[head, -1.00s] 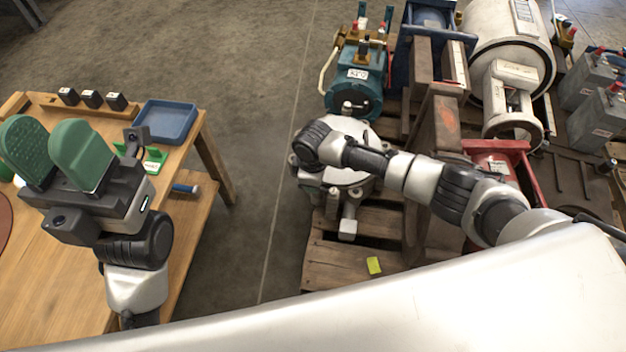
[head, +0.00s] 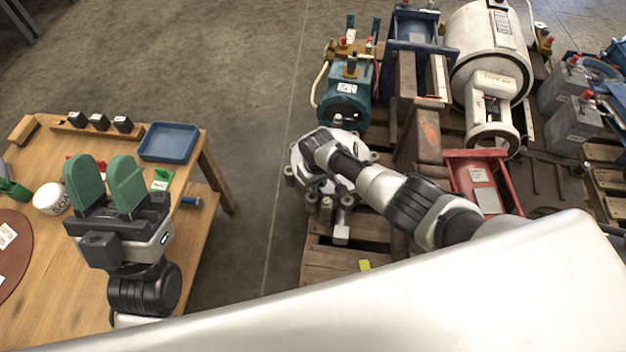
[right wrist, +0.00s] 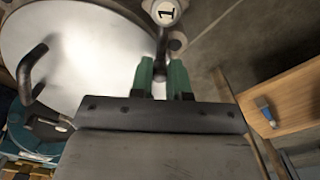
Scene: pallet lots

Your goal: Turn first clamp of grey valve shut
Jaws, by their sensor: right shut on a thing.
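The grey valve (head: 348,138) stands on a wooden pallet in the head view, partly covered by my right arm. Its pale round disc (right wrist: 85,50) fills the upper left of the right wrist view. The first clamp (right wrist: 167,12), with a "1" on its round white end, is at the disc's edge. My right gripper (right wrist: 161,72) is shut on this clamp's dark bar, with a green finger on each side. In the head view its fingers are hidden. My left gripper (head: 104,172) is open and empty over the wooden table, its green fingers apart.
A teal pump (head: 345,95) stands behind the valve. A rusty brown block (head: 420,140) and a red frame (head: 480,180) stand to its right. The table (head: 60,290) at left holds a blue tray (head: 168,142). Bare floor lies between table and pallet.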

